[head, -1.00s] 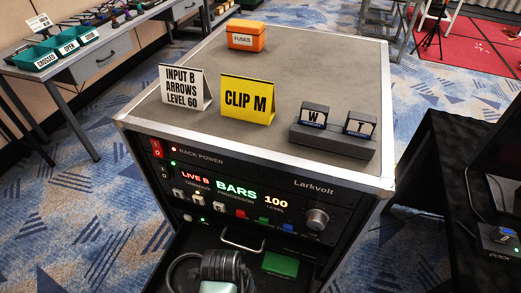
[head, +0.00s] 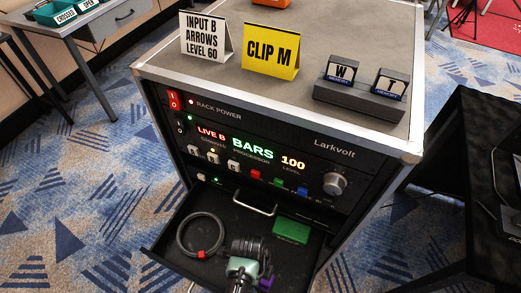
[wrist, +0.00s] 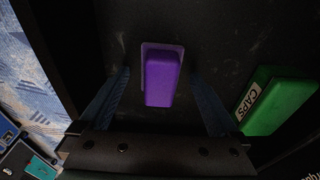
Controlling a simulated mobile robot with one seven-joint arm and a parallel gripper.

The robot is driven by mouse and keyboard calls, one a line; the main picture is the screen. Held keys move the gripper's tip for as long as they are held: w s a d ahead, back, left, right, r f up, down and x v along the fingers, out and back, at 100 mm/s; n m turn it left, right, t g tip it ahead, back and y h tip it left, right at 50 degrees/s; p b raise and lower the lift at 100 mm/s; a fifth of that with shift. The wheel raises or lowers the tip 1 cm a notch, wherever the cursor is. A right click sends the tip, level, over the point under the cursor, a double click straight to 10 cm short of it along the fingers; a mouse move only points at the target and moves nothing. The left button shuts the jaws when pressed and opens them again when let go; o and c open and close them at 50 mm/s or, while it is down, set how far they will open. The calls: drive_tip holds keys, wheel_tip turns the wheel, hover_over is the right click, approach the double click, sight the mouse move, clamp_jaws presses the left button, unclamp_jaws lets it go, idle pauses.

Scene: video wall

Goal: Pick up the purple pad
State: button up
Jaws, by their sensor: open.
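The purple pad (wrist: 162,80) lies in the open black drawer, between and beyond my fingers in the wrist view. In the head view only a small part of the purple pad (head: 266,283) shows near the bottom edge, beside my arm. My gripper (wrist: 159,72) is open, with one finger on each side of the pad and a gap to each. I cannot tell how far the fingertips are above the drawer floor. In the head view the fingers are hidden or out of frame.
A green CAPS box (wrist: 278,103) lies right of the pad; it also shows in the head view (head: 291,230). A coiled black cable (head: 181,240) lies at the drawer's left. Drawer walls bound the space.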

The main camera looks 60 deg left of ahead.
drive_tip(key=c, duration=1.4)
wheel_tip(320, 180, up, 10)
drive_tip(key=p, duration=0.2)
drive_tip(key=shift+p, duration=0.35)
drive_tip(key=shift+c, duration=0.2)
